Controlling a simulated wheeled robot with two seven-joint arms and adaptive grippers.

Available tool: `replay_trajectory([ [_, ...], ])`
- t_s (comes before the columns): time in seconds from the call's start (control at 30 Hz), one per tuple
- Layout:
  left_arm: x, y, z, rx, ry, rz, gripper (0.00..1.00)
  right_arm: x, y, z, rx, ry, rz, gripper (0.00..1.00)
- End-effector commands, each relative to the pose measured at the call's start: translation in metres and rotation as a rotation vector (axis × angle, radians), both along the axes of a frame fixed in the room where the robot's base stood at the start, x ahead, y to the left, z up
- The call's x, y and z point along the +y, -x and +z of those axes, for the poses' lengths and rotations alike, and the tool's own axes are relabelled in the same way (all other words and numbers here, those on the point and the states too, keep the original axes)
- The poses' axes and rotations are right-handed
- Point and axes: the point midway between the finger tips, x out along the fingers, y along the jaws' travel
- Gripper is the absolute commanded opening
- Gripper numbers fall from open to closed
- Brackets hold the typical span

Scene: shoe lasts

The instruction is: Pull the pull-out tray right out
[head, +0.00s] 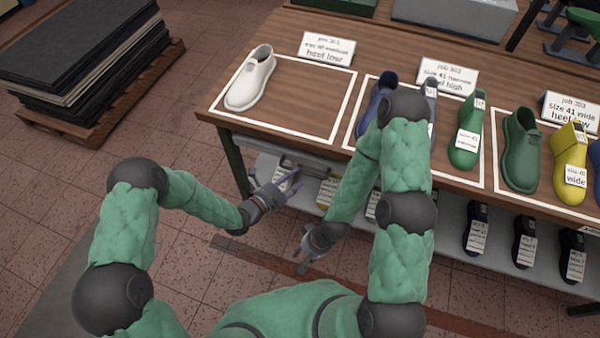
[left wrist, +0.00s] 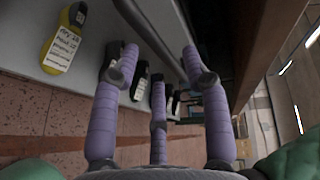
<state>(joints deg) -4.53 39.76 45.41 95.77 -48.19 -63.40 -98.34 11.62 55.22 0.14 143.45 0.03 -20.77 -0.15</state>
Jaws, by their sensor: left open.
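A grey edge, which looks like the front of the pull-out tray (head: 322,170), shows under the table top near its left end. Most of it is hidden below the table. My left gripper (head: 286,186) is just in front of this edge, with its fingers spread. In the left wrist view its purple fingers (left wrist: 160,66) are apart, and a dark bar (left wrist: 150,35) runs between them; I cannot tell whether they touch it. My right gripper (head: 303,250) is lower and nearer to me, over the floor, with its fingers apart and nothing in them.
The wooden table (head: 290,125) bears white-outlined areas with a white last (head: 250,80), green lasts (head: 520,152) and other lasts, plus job cards. A grey lower shelf (head: 400,222) holds several labelled lasts. A pallet of dark sheets (head: 85,60) stands at far left. Floor (head: 200,265) before the table is clear.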

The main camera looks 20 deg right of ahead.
Motion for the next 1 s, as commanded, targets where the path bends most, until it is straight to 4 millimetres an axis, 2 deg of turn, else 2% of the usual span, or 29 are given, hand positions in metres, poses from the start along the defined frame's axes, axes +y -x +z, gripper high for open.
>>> replay_trajectory([
  [0.1,-0.017,-0.010,-0.005,-0.002,0.000,-0.002,0.46,0.000,0.000,-0.006,0.000,0.000,0.000,0.40],
  [0.3,-0.032,-0.021,-0.008,0.000,0.000,0.000,0.46,0.000,0.000,-0.011,0.000,0.000,0.000,0.40],
  [0.67,-0.036,-0.024,-0.008,0.001,0.000,0.002,0.46,0.000,0.000,-0.011,0.000,0.000,0.000,0.40],
  [0.73,-0.036,-0.024,-0.008,0.001,0.001,0.002,0.32,0.000,0.000,-0.011,0.000,0.000,0.000,0.40],
  [0.83,-0.035,-0.023,-0.008,0.002,0.000,0.002,0.04,0.000,0.000,-0.011,0.000,0.000,0.000,0.40],
  [0.87,-0.035,-0.023,-0.008,0.001,0.001,0.002,0.00,0.000,0.000,-0.011,0.000,0.000,0.000,0.40],
  [1.0,-0.035,-0.023,-0.008,0.002,0.000,0.002,0.00,0.000,0.000,-0.011,0.000,0.000,0.000,0.40],
])
